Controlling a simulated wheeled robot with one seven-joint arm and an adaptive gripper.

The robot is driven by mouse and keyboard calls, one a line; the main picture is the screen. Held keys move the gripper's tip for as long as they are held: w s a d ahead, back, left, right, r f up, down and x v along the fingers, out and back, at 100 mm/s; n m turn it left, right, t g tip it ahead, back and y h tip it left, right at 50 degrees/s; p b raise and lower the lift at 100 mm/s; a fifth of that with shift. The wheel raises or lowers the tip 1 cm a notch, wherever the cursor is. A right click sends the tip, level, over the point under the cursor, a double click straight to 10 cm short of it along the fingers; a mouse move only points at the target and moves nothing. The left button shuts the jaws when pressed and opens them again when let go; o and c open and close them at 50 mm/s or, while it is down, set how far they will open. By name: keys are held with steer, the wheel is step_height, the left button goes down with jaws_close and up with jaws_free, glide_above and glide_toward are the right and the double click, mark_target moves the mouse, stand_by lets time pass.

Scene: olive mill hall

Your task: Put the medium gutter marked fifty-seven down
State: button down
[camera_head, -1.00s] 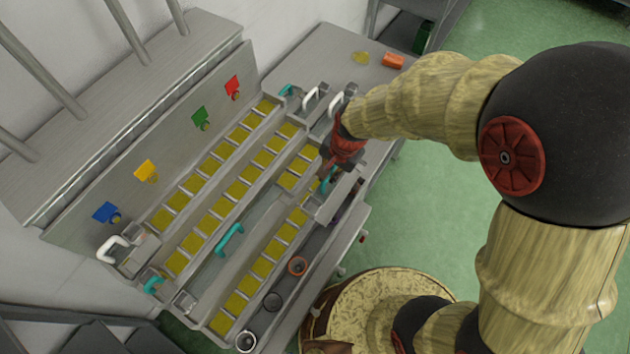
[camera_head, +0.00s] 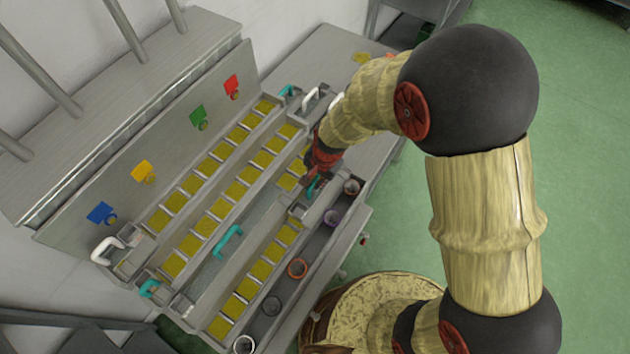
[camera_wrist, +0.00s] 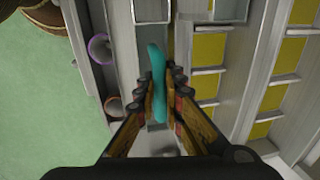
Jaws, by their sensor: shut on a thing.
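My gripper (camera_head: 313,178) is shut on a teal handle (camera_wrist: 157,85) of a grey gutter. In the wrist view the handle stands between both fingertips. The gutter body (camera_wrist: 151,32) shows only in part below the handle, and in the head view my arm and gripper cover most of it. It lies in line with a lane holding yellow pads, beside the row of cups. I cannot tell whether it touches the bench, and no number is readable.
Another gutter with a teal handle (camera_head: 229,240) lies in the middle lane. Cups, including an orange-rimmed one (camera_head: 297,268) and a purple-rimmed one (camera_head: 331,217), line the near channel. Coloured tags, including a red one (camera_head: 232,85), stand on the back panel (camera_head: 175,145).

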steer(key=shift+f+b, duration=0.3)
steer(key=shift+f, duration=0.2)
steer(key=shift+f, duration=0.15)
steer(key=c, duration=1.9)
jaws_free()
step_height(320, 180, up, 13)
steer(key=s+d+p, duration=0.1)
steer(key=d+p, duration=0.1)
steer(key=p, duration=0.1)
